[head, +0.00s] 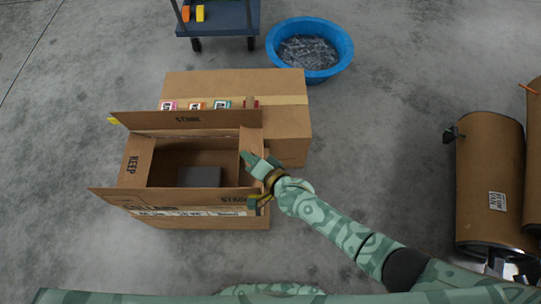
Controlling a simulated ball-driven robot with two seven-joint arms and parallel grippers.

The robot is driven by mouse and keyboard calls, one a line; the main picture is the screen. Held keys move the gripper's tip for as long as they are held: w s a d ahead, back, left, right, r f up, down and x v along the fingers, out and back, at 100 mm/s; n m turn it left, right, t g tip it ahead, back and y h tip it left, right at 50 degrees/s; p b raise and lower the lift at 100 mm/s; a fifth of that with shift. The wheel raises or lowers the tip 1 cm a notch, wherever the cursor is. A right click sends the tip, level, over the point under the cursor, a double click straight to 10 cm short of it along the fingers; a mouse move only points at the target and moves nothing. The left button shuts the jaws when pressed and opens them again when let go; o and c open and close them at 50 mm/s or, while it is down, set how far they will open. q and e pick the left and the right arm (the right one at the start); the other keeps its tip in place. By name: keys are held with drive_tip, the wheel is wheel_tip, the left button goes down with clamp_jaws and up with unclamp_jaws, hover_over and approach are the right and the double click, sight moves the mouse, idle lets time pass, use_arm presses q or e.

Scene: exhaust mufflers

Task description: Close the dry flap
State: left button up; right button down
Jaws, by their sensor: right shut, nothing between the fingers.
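An open brown cardboard box (185,220) stands on the floor at left of centre. Its far flap (150,119) and near flap (120,196) are spread outward. The left flap (135,162), marked KEEP, is also raised. The right flap (252,137) stands at the right end, partly hidden by my right gripper; no word "dry" is readable on any flap. My right gripper (249,160) is shut and empty at the box's right end, by that flap; I cannot tell whether it touches it. A dark grey block (199,177) lies inside the box. My left gripper is not in view.
A larger closed carton (285,115) with small coloured labelled items on top stands right behind the box. A blue tub (340,38) and a blue cart (228,18) are farther back. Brown cylinders (480,185) stand at the far right. Grey floor between is clear.

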drive_tip(key=shift+a, duration=0.25)
idle(0.3)
drive_tip(key=shift+f, duration=0.1)
